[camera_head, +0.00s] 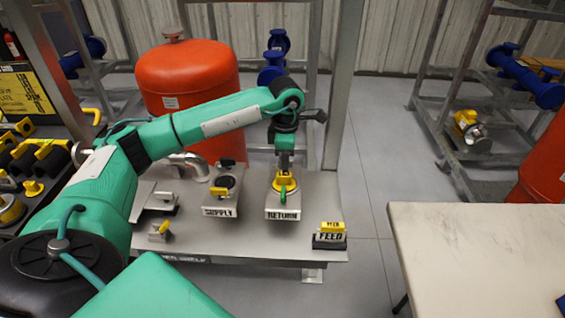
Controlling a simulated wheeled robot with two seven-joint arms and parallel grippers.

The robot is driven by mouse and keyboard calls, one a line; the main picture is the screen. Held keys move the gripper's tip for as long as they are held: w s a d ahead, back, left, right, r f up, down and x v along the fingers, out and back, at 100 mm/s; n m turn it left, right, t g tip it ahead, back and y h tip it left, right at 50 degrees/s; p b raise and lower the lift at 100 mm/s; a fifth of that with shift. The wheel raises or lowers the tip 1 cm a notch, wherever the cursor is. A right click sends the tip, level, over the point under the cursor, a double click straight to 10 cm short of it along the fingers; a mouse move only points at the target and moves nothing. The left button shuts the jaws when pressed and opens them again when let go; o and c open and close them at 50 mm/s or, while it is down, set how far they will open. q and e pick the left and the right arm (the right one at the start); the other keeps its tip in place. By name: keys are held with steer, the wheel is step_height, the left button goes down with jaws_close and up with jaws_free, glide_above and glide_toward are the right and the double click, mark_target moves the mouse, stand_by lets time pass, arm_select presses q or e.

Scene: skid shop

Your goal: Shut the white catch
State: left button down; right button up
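A small catch with a pale, whitish handle (164,196) sits on a plate at the left of the grey metal bench (215,240). I cannot tell from here whether it is open or shut. A similar catch with a yellow handle (163,227) sits in front of it. My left gripper (285,172) points down over the block marked RETURN (283,214), well to the right of the pale catch. It is at or just above a yellow and green part on that block; contact and finger opening are unclear. My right gripper is not in view.
A block marked SUPPLY (221,211) stands between the pale catch and RETURN. A FEED block (329,240) sits at the bench's right edge. A red tank (187,85) and a steel post (343,80) stand behind. A pale table (480,255) is at right.

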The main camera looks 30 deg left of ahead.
arm_select(q)
steer(key=shift+n, duration=1.7)
steer(key=shift+n+p, duration=0.35)
steer(key=shift+n, duration=1.35)
